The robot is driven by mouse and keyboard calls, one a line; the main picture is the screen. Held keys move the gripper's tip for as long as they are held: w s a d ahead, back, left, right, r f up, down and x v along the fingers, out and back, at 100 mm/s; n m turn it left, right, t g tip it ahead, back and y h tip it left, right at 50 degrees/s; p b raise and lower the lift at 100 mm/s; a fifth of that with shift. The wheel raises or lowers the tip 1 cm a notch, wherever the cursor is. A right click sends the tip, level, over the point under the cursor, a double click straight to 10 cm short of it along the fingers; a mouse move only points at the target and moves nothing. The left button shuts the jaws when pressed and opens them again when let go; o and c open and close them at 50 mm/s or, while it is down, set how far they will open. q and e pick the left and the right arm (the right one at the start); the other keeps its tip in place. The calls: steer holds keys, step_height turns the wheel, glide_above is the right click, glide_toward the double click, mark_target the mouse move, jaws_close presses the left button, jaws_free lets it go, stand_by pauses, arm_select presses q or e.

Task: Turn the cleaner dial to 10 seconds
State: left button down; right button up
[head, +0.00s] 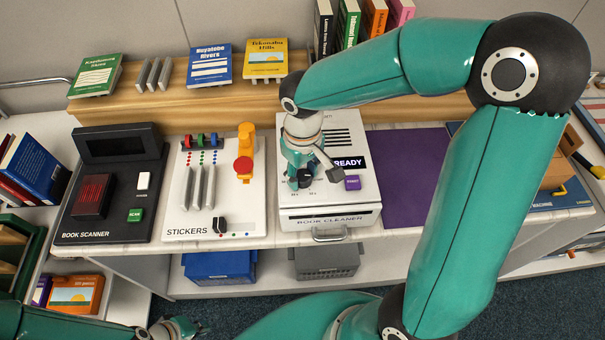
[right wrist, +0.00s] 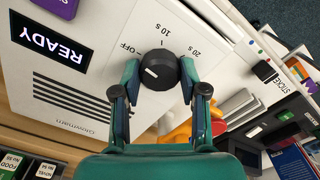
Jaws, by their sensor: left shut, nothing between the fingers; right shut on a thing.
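The book cleaner (head: 330,218) is a white box with a lit READY display (head: 348,163). Its dial (right wrist: 160,70) is a round black knob with a short white mark on its left side, towards the OFF label. The 10 s label (right wrist: 170,27) is above the knob and the 20 s label (right wrist: 197,50) is to its upper right in the right wrist view. My right gripper (right wrist: 162,84) is shut on the dial, one finger on each side; it largely hides the dial in the head view. My left gripper (head: 178,328) is shut and empty at the lower left.
A purple button (head: 352,182) sits on the cleaner, close to the right gripper. The sticker machine (head: 233,215) and book scanner (head: 90,222) stand to its left. A purple mat (head: 408,170) lies to its right, partly behind my right arm.

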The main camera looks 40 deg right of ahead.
mark_target(303, 175)
steer(key=m+b, duration=0.2)
steer(key=shift+f+m, duration=0.15)
steer(key=shift+m, duration=0.15)
steer(key=m+b, duration=0.1)
steer(key=m, duration=0.1)
steer(key=shift+m+b, duration=0.3)
steer(key=shift+b, duration=0.1)
steer(key=m+b, duration=0.1)
steer(key=m, duration=0.1)
steer(key=m+b, duration=0.1)
steer(key=m, duration=0.1)
steer(key=shift+r+m, duration=0.2)
steer(key=shift+m, duration=0.1)
steer(key=o, duration=1.1)
steer(key=shift+o, duration=0.2)
step_height(303, 175, up, 12)
